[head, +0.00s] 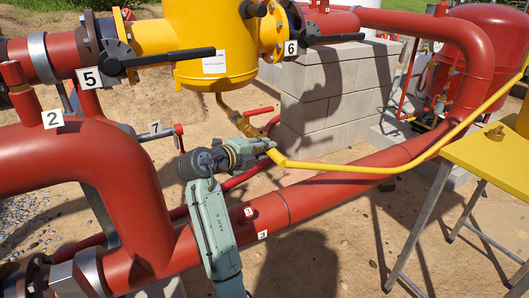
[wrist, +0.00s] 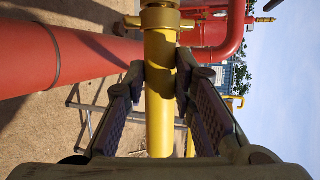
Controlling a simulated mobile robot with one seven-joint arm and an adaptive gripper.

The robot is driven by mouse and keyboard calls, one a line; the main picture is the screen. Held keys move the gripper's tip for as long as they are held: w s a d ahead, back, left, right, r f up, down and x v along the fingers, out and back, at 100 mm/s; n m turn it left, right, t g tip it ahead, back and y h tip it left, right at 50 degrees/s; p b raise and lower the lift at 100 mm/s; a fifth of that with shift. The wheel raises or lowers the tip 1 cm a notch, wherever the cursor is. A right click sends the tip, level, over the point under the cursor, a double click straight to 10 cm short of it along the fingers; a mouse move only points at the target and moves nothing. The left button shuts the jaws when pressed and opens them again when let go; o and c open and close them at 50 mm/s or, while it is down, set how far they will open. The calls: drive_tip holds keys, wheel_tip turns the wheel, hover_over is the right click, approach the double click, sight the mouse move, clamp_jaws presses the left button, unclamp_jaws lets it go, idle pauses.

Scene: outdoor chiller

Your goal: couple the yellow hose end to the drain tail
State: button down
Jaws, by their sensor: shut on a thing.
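The yellow hose end (wrist: 160,110) is a smooth yellow cylinder with a lugged collar (wrist: 160,19) at its far end in the wrist view. My gripper (head: 266,146) is shut on it, one finger on each side; the fingers also show in the wrist view (wrist: 160,82). The yellow hose (head: 350,169) runs from my gripper to the right and up past the table. The brass drain tail (head: 229,111) hangs under the yellow vessel (head: 212,40), just above and left of my gripper in the head view. I cannot tell whether hose end and tail touch.
A large red pipe (head: 345,182) slopes behind and below my gripper. Black-handled valves numbered 5 (head: 117,59) and 6 (head: 305,33) flank the vessel. A grey block wall (head: 335,95) stands behind. A yellow table (head: 490,160) stands at right. Sandy ground lies below.

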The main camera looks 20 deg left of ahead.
drive_tip(key=shift+w+a, duration=0.15)
drive_tip(key=shift+a, duration=0.05)
drive_tip(key=c, duration=1.3)
unclamp_jaws()
drive_tip(key=o, duration=0.5)
drive_tip(key=v, duration=0.7)
drive_tip(key=shift+b, duration=0.45)
drive_tip(key=shift+r, duration=0.1)
